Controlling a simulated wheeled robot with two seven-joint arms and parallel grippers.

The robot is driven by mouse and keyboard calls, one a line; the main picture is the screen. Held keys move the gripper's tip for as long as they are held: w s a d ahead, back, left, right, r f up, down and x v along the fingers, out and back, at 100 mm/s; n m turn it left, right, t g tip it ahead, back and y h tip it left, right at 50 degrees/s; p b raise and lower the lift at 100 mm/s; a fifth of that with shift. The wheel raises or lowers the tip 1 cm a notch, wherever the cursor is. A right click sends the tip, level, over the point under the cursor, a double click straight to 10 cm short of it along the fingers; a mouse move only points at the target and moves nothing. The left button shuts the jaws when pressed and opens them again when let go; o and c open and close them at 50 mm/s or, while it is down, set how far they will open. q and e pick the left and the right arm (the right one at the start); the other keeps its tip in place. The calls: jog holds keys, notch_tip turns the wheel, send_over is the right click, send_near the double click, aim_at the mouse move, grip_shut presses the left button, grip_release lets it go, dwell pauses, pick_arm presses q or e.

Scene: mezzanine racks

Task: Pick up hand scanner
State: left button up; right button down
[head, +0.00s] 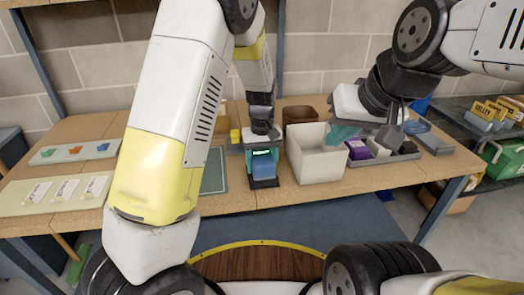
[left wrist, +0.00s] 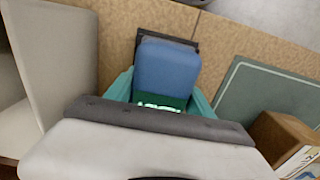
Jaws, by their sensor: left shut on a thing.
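The hand scanner is a blue block with a lit green display (head: 263,168), standing at a dark stand (head: 264,184) on the table in the head view. In the left wrist view the blue scanner (left wrist: 168,68) fills the middle, with the dark stand's edge (left wrist: 168,38) behind it. My left gripper (head: 263,153) is shut on the scanner, its teal fingers on either side of it. I cannot tell whether the scanner is clear of the stand. My right gripper (head: 345,134) is over the white bin's right side and the grey tray; its finger gap is not clear.
A white bin (head: 318,166) stands just right of the scanner. Beyond it is a grey tray (head: 400,157) with a purple box (head: 357,150). A green mat (head: 214,172) lies to the left. A small brown box (left wrist: 283,135) shows in the left wrist view.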

pick_arm(q)
jog(key=shift+c, duration=0.6)
jog(key=shift+r, duration=0.1)
